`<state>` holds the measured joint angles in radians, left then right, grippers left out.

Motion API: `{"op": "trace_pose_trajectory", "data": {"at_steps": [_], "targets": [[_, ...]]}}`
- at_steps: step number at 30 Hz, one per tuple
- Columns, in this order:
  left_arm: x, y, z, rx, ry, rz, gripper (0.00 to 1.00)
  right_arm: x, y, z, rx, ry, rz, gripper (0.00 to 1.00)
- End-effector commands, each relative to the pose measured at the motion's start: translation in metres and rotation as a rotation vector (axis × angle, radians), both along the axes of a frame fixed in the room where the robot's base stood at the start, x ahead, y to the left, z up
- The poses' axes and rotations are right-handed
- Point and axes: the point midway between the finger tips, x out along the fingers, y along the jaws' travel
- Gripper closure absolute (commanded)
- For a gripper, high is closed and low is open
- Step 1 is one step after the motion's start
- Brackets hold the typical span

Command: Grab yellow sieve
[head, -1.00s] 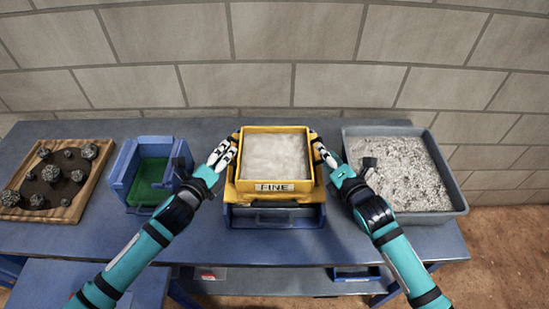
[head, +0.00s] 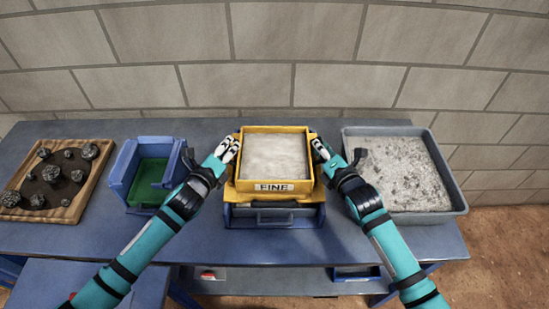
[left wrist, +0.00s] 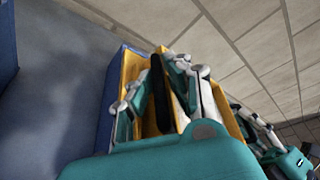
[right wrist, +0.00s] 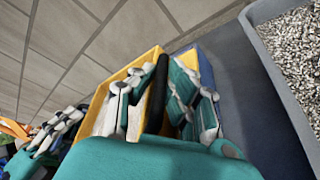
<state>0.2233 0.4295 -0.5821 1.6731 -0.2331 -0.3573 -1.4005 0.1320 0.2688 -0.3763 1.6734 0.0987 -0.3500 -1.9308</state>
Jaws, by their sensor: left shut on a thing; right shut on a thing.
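The yellow sieve (head: 274,184), labelled "FINE" on its front, sits level on a blue base (head: 272,217) in the middle of the table. Pale fine material (head: 273,158) shows inside it. My left gripper (head: 231,147) is shut on the sieve's left side. The left wrist view shows its fingers around a dark bar handle (left wrist: 160,92) beside the yellow wall. My right gripper (head: 319,148) is shut on the sieve's right side. The right wrist view shows its fingers around a similar dark handle (right wrist: 157,95).
A grey tray of gravel (head: 459,193) stands close on the right. A blue box with a green inside (head: 122,167) stands left of the sieve. A wooden tray of dark rocks (head: 77,207) is at the far left. A block wall (head: 300,45) rises behind the table.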

Motion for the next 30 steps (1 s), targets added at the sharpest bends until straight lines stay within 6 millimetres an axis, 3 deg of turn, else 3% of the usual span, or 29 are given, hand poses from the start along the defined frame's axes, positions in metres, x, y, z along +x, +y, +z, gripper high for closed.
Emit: {"op": "trace_pose_trajectory", "data": {"at_steps": [19, 30], "targets": [[0.000, 0.001, 0.003, 0.008, -0.004, 0.000, 1.00, 0.001, 0.001, 0.006, 0.002, -0.008, 0.002, 1.00], [0.000, 0.001, 0.033, 0.010, -0.003, 0.001, 1.00, 0.001, 0.001, 0.037, 0.004, -0.010, 0.002, 1.00]]}}
